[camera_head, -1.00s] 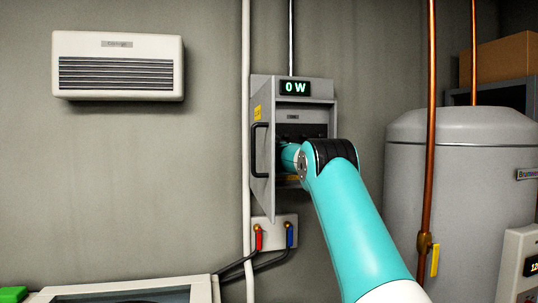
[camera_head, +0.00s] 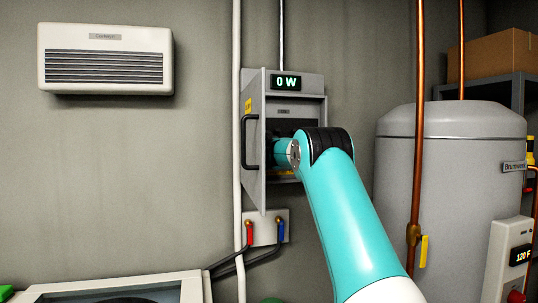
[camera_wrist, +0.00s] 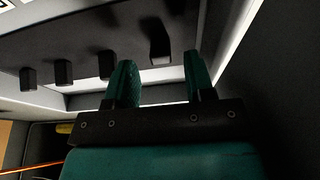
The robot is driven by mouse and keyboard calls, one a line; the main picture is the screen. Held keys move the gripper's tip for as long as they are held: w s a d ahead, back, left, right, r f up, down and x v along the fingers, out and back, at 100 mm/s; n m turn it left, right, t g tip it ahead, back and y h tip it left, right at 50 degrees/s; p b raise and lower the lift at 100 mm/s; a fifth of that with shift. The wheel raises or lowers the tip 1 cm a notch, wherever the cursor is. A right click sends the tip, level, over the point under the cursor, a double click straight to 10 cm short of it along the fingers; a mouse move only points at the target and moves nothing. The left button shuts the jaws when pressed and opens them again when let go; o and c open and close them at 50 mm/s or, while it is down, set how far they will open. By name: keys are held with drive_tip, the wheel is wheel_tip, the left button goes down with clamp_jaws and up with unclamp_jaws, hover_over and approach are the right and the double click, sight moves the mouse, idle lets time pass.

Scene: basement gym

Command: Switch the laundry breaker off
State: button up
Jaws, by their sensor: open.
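The grey breaker panel (camera_head: 299,80) hangs on the wall with its door (camera_head: 254,150) swung open to the left. Its display (camera_head: 286,83) reads 0 W. My arm reaches into it and hides most of the breakers in the head view. In the wrist view a row of several black breaker switches crosses the panel face; the nearest switch (camera_wrist: 160,42) sits just beyond the gap between my fingers. My gripper (camera_wrist: 163,80) is open, with one green finger on each side of that gap. No labels are readable, so I cannot tell which switch is the laundry breaker.
The open door with its black handle (camera_head: 247,142) stands left of my arm. A vertical copper pipe (camera_head: 417,130) and a grey tank (camera_head: 445,150) are to the right. A white conduit (camera_head: 237,120) runs beside the panel. Red and blue valves (camera_head: 264,232) sit below.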

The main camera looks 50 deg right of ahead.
drive_tip(key=b+v, duration=0.7)
drive_tip(key=v, duration=0.8)
drive_tip(key=shift+s, duration=0.35)
